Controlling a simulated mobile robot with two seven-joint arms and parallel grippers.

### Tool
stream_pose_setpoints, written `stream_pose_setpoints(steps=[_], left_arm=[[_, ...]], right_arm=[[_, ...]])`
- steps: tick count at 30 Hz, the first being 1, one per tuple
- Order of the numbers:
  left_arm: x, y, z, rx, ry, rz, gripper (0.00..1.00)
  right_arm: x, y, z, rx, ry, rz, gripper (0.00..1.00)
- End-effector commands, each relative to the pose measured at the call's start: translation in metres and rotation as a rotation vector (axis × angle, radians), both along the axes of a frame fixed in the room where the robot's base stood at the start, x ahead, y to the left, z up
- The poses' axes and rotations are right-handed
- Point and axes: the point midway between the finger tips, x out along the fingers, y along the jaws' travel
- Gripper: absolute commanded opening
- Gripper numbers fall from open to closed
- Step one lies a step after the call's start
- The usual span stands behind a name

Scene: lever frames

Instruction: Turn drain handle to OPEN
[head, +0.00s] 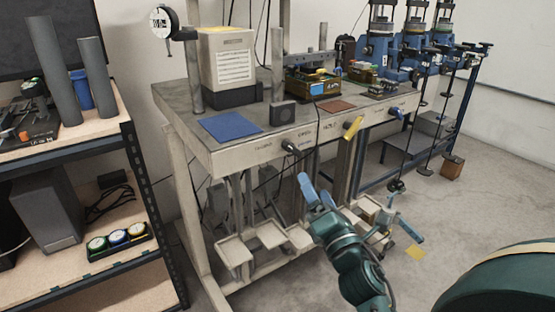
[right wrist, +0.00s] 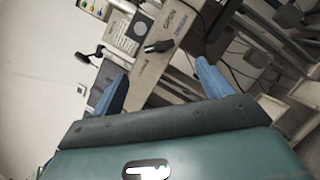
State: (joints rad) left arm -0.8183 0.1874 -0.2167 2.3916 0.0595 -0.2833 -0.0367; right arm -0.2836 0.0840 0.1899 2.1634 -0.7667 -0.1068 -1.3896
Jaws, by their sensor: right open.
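A small black handle (head: 291,148) sticks out from the front edge of the bench, between small printed labels; I take it for the drain handle. The labels are too small to read surely. A black handle also shows in the right wrist view (right wrist: 158,46), ahead of the gap between the fingers. My right gripper (head: 317,194) is open and empty, with blue fingertips, below and slightly right of the handle and apart from it. Its fingers also show wide apart in the right wrist view (right wrist: 162,88). My left gripper is not in view.
A yellow handle (head: 353,128) and a blue handle (head: 397,113) stand farther right along the bench edge (head: 225,150). A blue mat (head: 230,126) lies on top. Pale trays (head: 234,250) hang below. A shelf (head: 130,200) stands at left. The floor at right is mostly clear.

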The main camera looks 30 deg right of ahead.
Motion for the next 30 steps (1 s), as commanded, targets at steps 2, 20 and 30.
stream_pose_setpoints(steps=[2, 20, 30], left_arm=[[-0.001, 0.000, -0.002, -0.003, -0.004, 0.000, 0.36], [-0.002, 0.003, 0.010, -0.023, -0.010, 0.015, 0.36], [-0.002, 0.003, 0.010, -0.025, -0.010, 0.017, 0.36]], right_arm=[[0.000, -0.002, 0.000, -0.033, -0.007, -0.012, 0.78], [0.088, -0.021, 0.029, -0.047, -0.010, -0.016, 0.78], [0.123, -0.028, 0.037, -0.047, -0.007, -0.016, 0.78]])
